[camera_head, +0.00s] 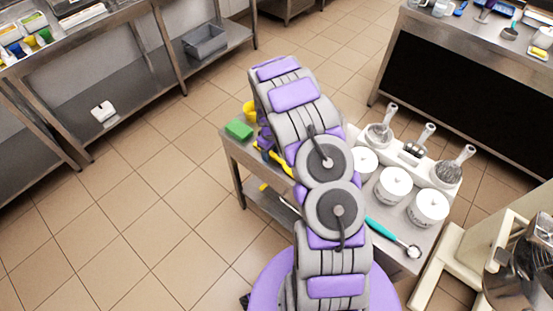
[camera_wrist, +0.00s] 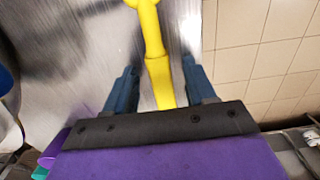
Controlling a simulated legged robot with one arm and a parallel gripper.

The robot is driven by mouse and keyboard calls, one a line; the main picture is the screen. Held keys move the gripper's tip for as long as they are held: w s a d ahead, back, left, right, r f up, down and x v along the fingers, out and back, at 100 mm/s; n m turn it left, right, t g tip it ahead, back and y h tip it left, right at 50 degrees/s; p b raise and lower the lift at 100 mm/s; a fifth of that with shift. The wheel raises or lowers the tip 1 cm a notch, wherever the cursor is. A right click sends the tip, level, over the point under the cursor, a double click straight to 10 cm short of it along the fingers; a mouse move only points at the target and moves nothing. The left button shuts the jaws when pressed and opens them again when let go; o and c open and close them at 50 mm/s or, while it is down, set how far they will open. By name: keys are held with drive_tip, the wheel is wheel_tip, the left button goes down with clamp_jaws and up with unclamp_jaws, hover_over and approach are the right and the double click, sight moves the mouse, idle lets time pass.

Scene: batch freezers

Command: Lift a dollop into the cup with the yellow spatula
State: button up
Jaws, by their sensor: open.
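The yellow spatula (camera_wrist: 158,80) lies on the steel table (camera_wrist: 90,40) in the wrist view. Its handle runs between the two blue fingers of my gripper (camera_wrist: 158,68), which is open with gaps on both sides of the handle. The spatula's far end is out of the wrist view. No dollop is visible.
The cart also holds a green block (camera_head: 239,129), several white lidded tubs (camera_head: 393,186), a rack of whisks (camera_head: 420,150) and a teal-handled scoop (camera_head: 393,238). A mixer-like machine (camera_head: 510,250) stands at right. Steel counters line both sides; the tiled floor (camera_head: 150,200) at left is clear.

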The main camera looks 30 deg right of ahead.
drive_tip(key=shift+c, duration=0.3)
clamp_jaws()
drive_tip(key=shift+r, duration=0.2)
drive_tip(key=shift+r, duration=0.2)
wheel_tip(320, 180, up, 3)
drive_tip(key=shift+w+r+p, duration=0.15)
drive_tip(key=shift+p, duration=0.35)
drive_tip(key=s+a, duration=0.2)
drive_tip(key=s, duration=0.5)
drive_tip(key=s+a+r+p, duration=0.1)
drive_tip(key=s+a, duration=0.1)
drive_tip(key=s, duration=0.6)
drive_tip(key=shift+s+a, duration=0.15)
drive_tip(key=shift+s, duration=0.15)
